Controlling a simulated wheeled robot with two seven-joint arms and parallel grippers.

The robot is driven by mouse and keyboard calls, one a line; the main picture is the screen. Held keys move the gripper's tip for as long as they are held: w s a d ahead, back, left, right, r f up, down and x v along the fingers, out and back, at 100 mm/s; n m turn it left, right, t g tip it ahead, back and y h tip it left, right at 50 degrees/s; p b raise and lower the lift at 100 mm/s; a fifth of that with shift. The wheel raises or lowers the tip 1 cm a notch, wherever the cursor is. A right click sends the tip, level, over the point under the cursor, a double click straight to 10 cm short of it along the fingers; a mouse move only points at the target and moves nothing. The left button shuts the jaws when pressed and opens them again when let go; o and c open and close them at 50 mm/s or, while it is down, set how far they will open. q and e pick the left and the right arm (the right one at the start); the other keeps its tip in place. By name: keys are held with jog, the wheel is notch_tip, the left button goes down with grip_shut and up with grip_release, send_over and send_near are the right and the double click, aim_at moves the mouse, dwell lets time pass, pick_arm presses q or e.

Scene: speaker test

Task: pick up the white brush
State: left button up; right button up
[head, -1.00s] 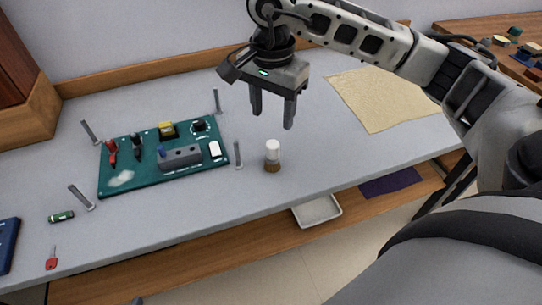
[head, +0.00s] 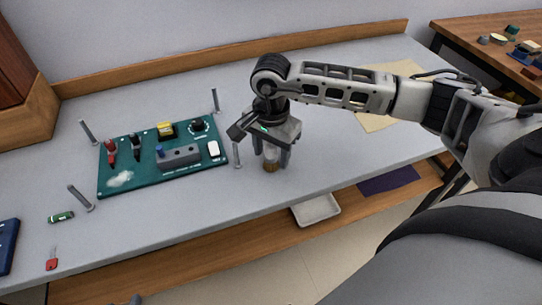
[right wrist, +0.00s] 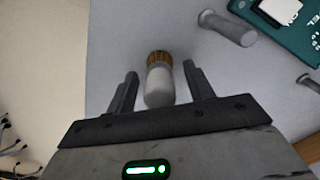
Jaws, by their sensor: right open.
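The white brush (head: 270,165) stands upright on the grey table, with a white upper part and a brown lower part. In the right wrist view the brush (right wrist: 159,82) lies between the two fingers, with a gap on each side. My right gripper (head: 272,160) is open and pointing down around the brush; its fingers also show in the right wrist view (right wrist: 160,85). The gripper hides part of the brush in the head view. My left gripper is not in view.
A green board (head: 130,181) with switches and a knob lies left of the brush, with metal posts (head: 237,155) around it. The table's front edge is close to the brush. A white tray (head: 316,210) sits on the shelf below. A beige sheet (head: 376,122) lies behind my right arm.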

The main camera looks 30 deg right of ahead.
jog(key=c, duration=1.1)
jog(key=shift+r, duration=0.15)
